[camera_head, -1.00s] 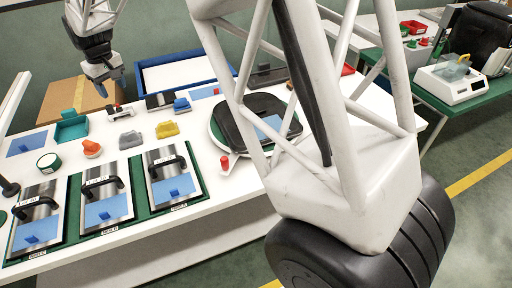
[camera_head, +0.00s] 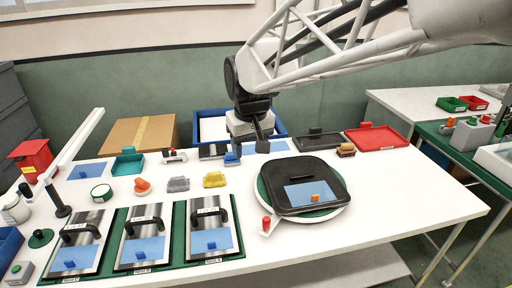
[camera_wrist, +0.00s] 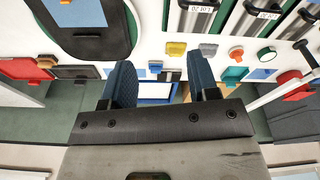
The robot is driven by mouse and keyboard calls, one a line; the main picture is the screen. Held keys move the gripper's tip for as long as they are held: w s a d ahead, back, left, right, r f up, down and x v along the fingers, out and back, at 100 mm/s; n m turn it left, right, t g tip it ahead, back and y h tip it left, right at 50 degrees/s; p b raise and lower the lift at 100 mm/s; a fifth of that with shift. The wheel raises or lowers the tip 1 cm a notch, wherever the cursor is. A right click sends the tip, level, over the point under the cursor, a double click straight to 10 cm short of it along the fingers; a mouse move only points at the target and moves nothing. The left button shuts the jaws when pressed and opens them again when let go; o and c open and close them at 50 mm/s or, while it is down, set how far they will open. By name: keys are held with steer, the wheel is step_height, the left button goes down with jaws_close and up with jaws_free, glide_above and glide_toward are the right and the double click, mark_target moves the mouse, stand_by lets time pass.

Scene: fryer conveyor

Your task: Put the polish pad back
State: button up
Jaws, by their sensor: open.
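I cannot tell for sure which piece is the polish pad. A yellow pad-like block (camera_head: 215,180) and a grey one (camera_head: 178,184) lie side by side on the white table, behind the steel plates. They also show in the wrist view, yellow (camera_wrist: 176,49) and grey (camera_wrist: 208,50). A small blue block (camera_head: 232,158) lies behind them. An orange-topped piece (camera_head: 142,185) sits to their left. A small orange block (camera_head: 316,197) sits on a blue sheet on the black lid. My gripper (camera_wrist: 162,85) is open and empty, above the table's far side near the blue block.
The black lid (camera_head: 281,169) rests on a round stand with a red knob (camera_head: 266,223). Steel plates with black handles (camera_head: 142,222) line the front left. A brown block (camera_head: 346,149), red tray (camera_head: 375,138) and black tray (camera_head: 318,140) stand behind right. The front right table is clear.

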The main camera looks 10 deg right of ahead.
steer(key=s+d+f+m, duration=0.1)
steer(key=s+d, duration=0.3)
steer(key=s, duration=0.6)
steer(key=s+d+f+m, duration=0.1)
steer(key=s+d+f, duration=0.2)
steer(key=s, duration=0.7)
steer(key=shift+s+d+f+m+t, duration=0.35)
steer(key=shift+s+d+m+t, duration=0.05)
steer(key=shift+d, duration=0.15)
